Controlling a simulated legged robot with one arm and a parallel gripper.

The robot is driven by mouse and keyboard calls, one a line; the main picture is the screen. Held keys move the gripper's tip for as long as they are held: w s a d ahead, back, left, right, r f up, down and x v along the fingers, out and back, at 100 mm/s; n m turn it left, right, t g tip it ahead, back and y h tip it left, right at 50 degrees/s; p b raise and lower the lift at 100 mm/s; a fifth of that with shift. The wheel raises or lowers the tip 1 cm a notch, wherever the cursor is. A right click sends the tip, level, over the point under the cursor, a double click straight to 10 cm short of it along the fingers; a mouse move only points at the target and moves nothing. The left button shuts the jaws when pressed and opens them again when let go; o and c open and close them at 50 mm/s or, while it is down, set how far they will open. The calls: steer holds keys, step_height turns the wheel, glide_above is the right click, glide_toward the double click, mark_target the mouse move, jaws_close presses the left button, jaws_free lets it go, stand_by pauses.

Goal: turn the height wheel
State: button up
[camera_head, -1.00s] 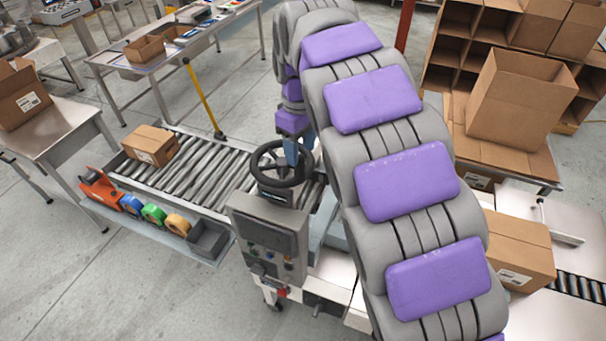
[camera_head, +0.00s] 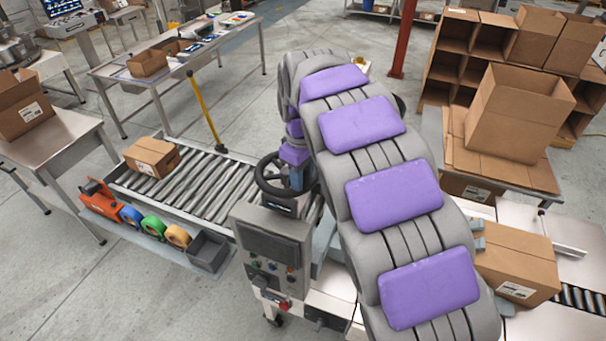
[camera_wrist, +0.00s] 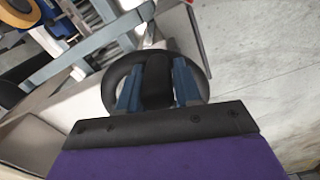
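The height wheel (camera_head: 262,180) is a black ring-shaped handwheel on top of a grey control unit, left of my arm in the head view. My gripper (camera_head: 297,180) points down into the right part of the wheel. In the wrist view the wheel's rim (camera_wrist: 114,72) curves around the two blue-grey fingers of my gripper (camera_wrist: 157,86). The fingers stand apart, one on each side of the dark middle part of the wheel. I cannot tell whether they touch it. My arm hides the wheel's far right edge in the head view.
The control box (camera_head: 271,245) stands below the wheel. A roller conveyor (camera_head: 205,185) with a carton (camera_head: 151,157) runs to the left. Tape rolls (camera_head: 153,216) and a grey bin (camera_head: 207,251) line its front shelf. Another carton (camera_head: 520,265) is right of my arm.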

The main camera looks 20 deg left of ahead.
mark_target(286, 189)
steer(key=shift+a, duration=0.2)
steer(key=shift+c, duration=0.6)
steer(key=shift+s, duration=0.1)
steer(key=shift+c, duration=0.8)
steer(key=shift+w+d, duration=0.2)
steer(key=shift+d, duration=0.35)
jaws_close()
steer(key=shift+s+a+m, duration=0.25)
steer(key=shift+m, duration=0.15)
steer(key=s+a+m+b, duration=0.1)
steer(key=m, duration=0.2)
steer(key=shift+s+a, duration=0.2)
steer(key=shift+s+a+r+m, duration=0.1)
steer(key=shift+s+a+m, duration=0.15)
steer(key=shift+a+m, duration=0.45)
steer(key=shift+s+a+r+m, duration=0.1)
steer(key=shift+s+a+m, duration=0.15)
steer(key=shift+m, duration=0.75)
